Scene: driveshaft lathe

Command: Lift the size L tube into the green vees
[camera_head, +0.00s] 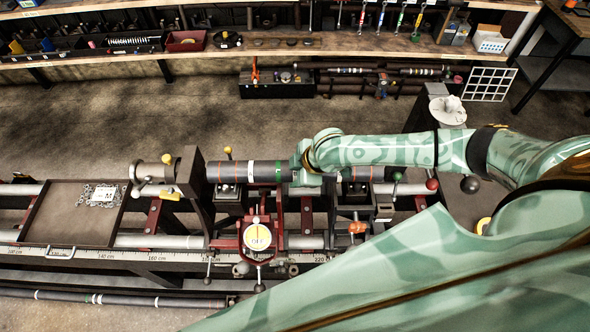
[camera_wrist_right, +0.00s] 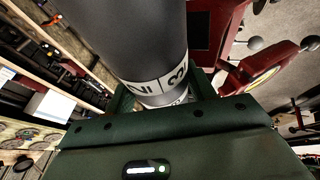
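A long dark grey tube (camera_head: 235,171) with white and green bands lies level along the machine bed in the head view, over dark supports. My right gripper (camera_head: 306,166) is around it, right of the green band. In the right wrist view the tube (camera_wrist_right: 150,45) runs between the dark green fingers of my right gripper (camera_wrist_right: 162,98), which look close against both its sides. White bands with black marks show there; I cannot read a size letter. The vees under the tube are mostly hidden, and I cannot make out their green. My left gripper is out of view.
A red-framed dial gauge (camera_head: 257,237) stands in front of the tube. A grey headstock (camera_head: 190,180) is at its left end. A tray (camera_head: 68,222) of small parts lies further left. Another tube (camera_head: 125,299) lies low in front. Shelves (camera_head: 300,42) line the back.

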